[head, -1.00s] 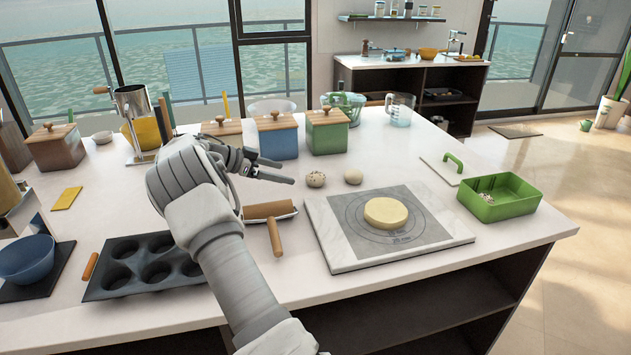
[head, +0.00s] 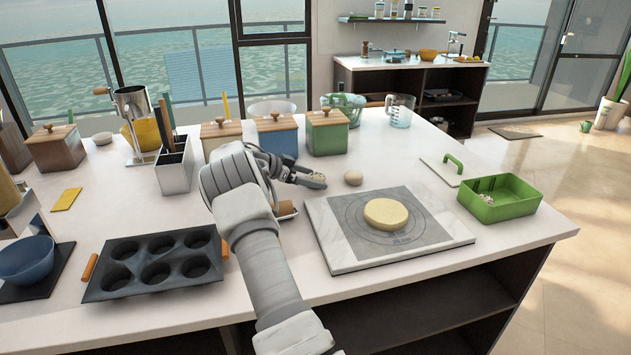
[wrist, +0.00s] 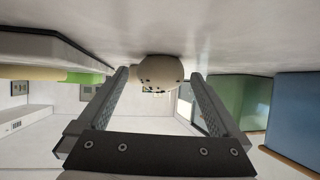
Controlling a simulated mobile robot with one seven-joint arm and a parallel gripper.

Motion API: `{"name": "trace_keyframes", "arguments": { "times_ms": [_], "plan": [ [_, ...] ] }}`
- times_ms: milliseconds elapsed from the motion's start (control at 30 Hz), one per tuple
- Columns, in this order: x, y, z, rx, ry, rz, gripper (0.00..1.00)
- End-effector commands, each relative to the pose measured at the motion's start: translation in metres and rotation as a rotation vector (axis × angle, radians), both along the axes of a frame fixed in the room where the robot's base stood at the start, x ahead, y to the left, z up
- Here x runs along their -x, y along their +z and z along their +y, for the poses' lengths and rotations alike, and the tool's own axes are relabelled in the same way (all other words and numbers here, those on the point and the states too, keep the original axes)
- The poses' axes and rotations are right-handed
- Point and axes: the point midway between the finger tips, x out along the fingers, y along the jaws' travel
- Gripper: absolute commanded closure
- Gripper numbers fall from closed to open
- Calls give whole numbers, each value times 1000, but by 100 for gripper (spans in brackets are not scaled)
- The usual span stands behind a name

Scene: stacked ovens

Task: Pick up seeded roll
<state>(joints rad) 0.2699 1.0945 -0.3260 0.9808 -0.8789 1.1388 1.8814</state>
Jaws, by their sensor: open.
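In the wrist view the seeded roll (wrist: 160,72) shows between the tips of the two fingers of my gripper (wrist: 160,80), with a gap visible on each side. I cannot tell how deep it sits between the fingers.
A board with a dough disc (head: 386,214) lies to the right, and a green box (head: 500,208) with a speckled item inside stands beyond it. Lidded canisters (head: 327,135) stand behind the rolls. A muffin tin (head: 155,270) is at left. A rolling pin is mostly hidden by my arm.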

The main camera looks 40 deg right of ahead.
Motion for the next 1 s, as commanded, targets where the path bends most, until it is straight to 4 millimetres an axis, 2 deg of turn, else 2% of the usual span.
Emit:
{"name": "trace_keyframes", "arguments": {
  "times_ms": [100, 567, 600, 867, 1000],
  "plan": [
    [0, 0, 0, 0, 0, 0, 0],
    [0, 0, 0, 0, 0, -1, 83],
    [0, 1, 0, 0, 0, -1, 86],
    [0, 3, 0, 0, 0, -1, 86],
    [0, 12, 0, 1, -1, -3, 86]
  ]
}}
